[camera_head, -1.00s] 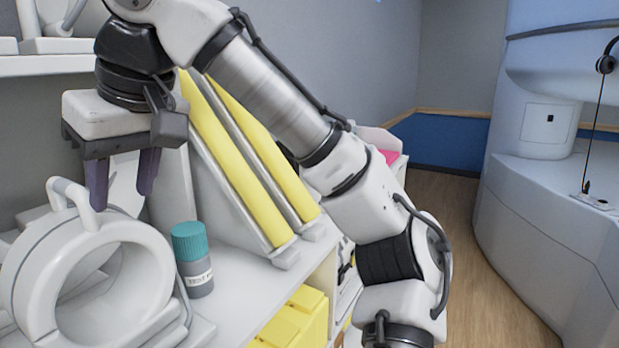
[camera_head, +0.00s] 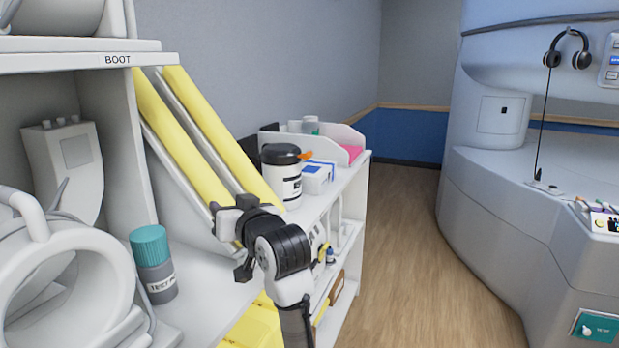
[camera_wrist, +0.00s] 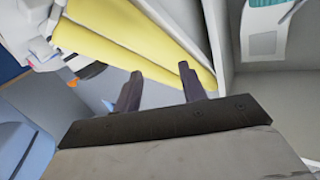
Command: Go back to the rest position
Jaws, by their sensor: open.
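My gripper (camera_wrist: 158,75) shows in the wrist view with its two dark fingers apart and nothing between them. The yellow pads lie beyond the fingertips in that view. In the head view the end of my arm is low in the middle, in front of the lower ends of the yellow pads (camera_head: 190,135). The fingers cannot be made out clearly there.
A teal-capped bottle (camera_head: 152,265) and a white ring-shaped coil (camera_head: 65,265) stand on the shelf at left. A black-lidded tub (camera_head: 282,175) and a small box (camera_head: 316,177) stand further back. The scanner (camera_head: 500,190) is at right, with open floor (camera_head: 400,250) between.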

